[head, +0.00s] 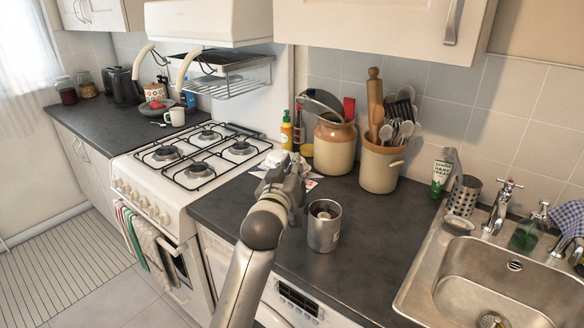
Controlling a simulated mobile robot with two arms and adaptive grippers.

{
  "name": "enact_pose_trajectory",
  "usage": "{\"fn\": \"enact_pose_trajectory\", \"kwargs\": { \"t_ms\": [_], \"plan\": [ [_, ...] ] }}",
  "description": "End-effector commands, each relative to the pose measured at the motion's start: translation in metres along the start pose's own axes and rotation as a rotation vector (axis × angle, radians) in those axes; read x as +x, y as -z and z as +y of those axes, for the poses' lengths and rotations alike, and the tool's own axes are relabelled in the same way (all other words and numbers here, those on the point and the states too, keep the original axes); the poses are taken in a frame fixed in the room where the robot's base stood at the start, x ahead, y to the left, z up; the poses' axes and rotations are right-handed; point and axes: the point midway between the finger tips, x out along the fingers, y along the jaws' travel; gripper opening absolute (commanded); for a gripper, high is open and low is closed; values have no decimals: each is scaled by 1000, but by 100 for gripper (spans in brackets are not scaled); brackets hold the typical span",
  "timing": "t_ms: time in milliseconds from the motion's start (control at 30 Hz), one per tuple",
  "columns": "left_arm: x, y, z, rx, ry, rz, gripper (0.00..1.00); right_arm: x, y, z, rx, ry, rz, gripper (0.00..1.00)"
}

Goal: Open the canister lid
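A metal canister (323,232) stands upright on the dark counter, in front of the utensil pots. Its rim shows from above, with a small round pale and brown shape inside the rim. I cannot tell whether that is a lid with a knob or the inside of the canister. My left gripper (284,166) is over the counter, behind and to the left of the canister and apart from it in the picture. Its fingers point away from me, and their opening is hidden by the wrist. My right gripper is out of view.
A gas stove (192,160) is to the left and a steel sink (440,292) to the right. Utensil pots (380,165) and bottles (287,131) stand along the back wall. Papers (309,184) lie near my gripper. The counter right of the canister is clear.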

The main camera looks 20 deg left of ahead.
Motion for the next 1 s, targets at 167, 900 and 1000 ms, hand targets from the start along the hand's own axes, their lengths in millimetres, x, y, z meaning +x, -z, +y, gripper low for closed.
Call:
{"fn": "enact_pose_trajectory", "kwargs": {
  "t_ms": [167,900,1000],
  "plan": [
    [0,0,0,0,0,-1,0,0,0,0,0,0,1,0],
    [0,-7,46,402,-2,-1,0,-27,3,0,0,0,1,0],
    [0,-7,46,401,-2,-1,0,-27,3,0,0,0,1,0]
  ]
}}
